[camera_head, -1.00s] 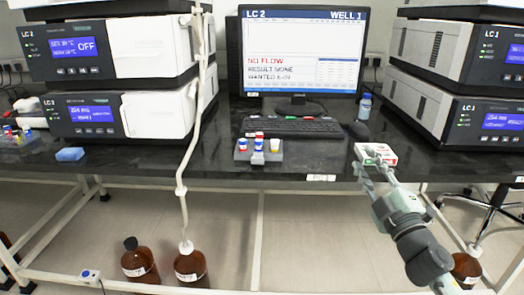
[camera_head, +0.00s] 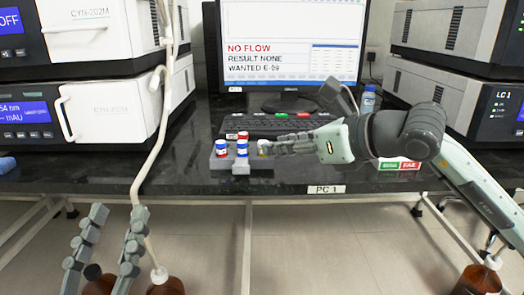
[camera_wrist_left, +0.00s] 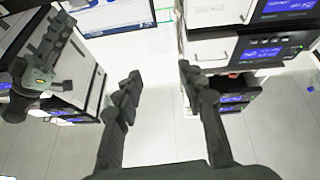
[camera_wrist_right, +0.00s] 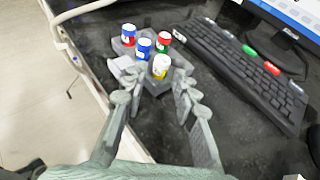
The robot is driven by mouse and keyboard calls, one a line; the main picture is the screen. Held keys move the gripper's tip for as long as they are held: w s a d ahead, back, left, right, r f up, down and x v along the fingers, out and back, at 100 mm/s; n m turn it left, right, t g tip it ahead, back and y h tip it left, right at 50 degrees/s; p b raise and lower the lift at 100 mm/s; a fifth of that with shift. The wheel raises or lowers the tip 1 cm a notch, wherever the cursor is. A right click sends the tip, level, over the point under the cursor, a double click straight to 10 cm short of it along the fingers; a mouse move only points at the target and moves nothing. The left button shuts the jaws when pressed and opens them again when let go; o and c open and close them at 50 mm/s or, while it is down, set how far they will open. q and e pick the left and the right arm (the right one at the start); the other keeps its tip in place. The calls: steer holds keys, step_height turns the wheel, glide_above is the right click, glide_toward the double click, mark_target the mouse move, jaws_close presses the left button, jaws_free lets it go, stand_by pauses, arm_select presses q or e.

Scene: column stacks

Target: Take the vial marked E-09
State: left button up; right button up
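A small grey rack (camera_head: 240,167) holds several vials near the table's front edge. Two vials (camera_head: 222,147) with red and blue show at its left and middle. A vial with a yellow part (camera_wrist_right: 160,67) stands at the rack's near end in the right wrist view. Its mark is too small to read, as are the others. My right gripper (camera_head: 266,147) reaches in from the right beside this vial, partly covering it; in the right wrist view its fingers (camera_wrist_right: 155,88) are apart and empty, with the vial just beyond the tips. My left gripper (camera_head: 118,211) is open and empty, low in front of the table.
A keyboard (camera_head: 278,124) lies behind the rack, below a monitor (camera_head: 290,50) reading "WANTED E-09". A green and red box (camera_head: 399,165) lies to the right. A white tube (camera_head: 157,130) hangs at the left. Brown bottles (camera_head: 165,287) stand below the table.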

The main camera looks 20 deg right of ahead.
mark_target(269, 164)
steer(key=x, duration=0.4)
steer(key=shift+w, duration=0.15)
steer(key=shift+d, duration=0.1)
steer(key=shift+c, duration=0.6)
steer(key=c, duration=0.5)
